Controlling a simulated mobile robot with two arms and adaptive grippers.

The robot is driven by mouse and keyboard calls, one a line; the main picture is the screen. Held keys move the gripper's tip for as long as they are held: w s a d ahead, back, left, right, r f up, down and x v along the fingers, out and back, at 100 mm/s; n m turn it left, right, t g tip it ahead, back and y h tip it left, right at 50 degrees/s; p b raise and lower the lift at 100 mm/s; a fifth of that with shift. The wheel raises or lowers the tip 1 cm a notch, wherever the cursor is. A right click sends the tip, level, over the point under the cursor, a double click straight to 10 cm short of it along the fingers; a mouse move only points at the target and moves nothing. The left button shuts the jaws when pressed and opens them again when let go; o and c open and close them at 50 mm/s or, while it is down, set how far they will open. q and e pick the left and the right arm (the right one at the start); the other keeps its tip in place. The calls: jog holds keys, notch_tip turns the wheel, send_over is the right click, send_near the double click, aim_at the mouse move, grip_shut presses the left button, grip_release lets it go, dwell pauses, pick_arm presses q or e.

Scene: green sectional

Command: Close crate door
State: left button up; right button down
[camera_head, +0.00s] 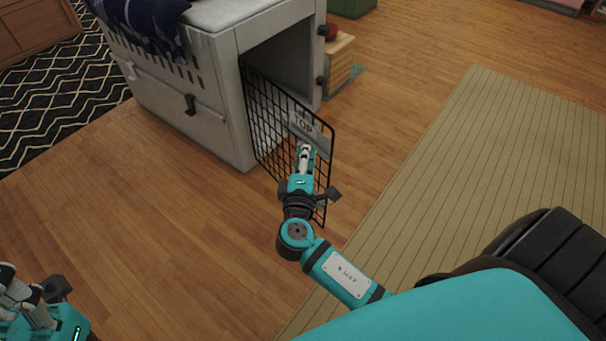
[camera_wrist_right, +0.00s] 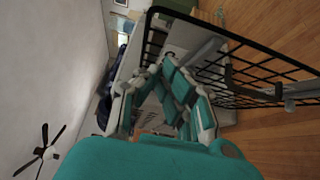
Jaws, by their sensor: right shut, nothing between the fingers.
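The pale grey crate (camera_head: 205,100) stands at the upper left of the head view. Its black wire door (camera_head: 272,122) stands open, swung out from the left side of the opening, with a grey plate (camera_head: 311,133) near its outer edge. The door (camera_wrist_right: 250,60) also shows in the right wrist view, beside the fingers. My right gripper (camera_head: 306,150) is shut and empty, overlapping the door's outer part in the head view; I cannot tell whether it touches. Its fingers also show in the right wrist view (camera_wrist_right: 160,72). My left gripper (camera_head: 28,298) is partly in view at the lower left; its opening is unclear.
A dark patterned cloth (camera_head: 148,14) lies on top of the crate. A small wooden box (camera_head: 340,62) stands beside the crate's opening. A striped beige rug (camera_head: 480,170) lies to the right, a black patterned rug (camera_head: 60,90) to the left. The wooden floor in front is clear.

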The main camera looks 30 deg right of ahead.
aim_at(320, 131)
jog(key=shift+w+d+b, duration=0.1)
jog(key=shift+w+d, duration=0.1)
jog(key=shift+d, duration=0.55)
jog(key=shift+w+d+b, duration=0.15)
jog(key=shift+d, duration=0.55)
jog(key=shift+w+d+b, duration=0.1)
jog(key=shift+w+d, duration=0.1)
jog(key=shift+d, duration=0.55)
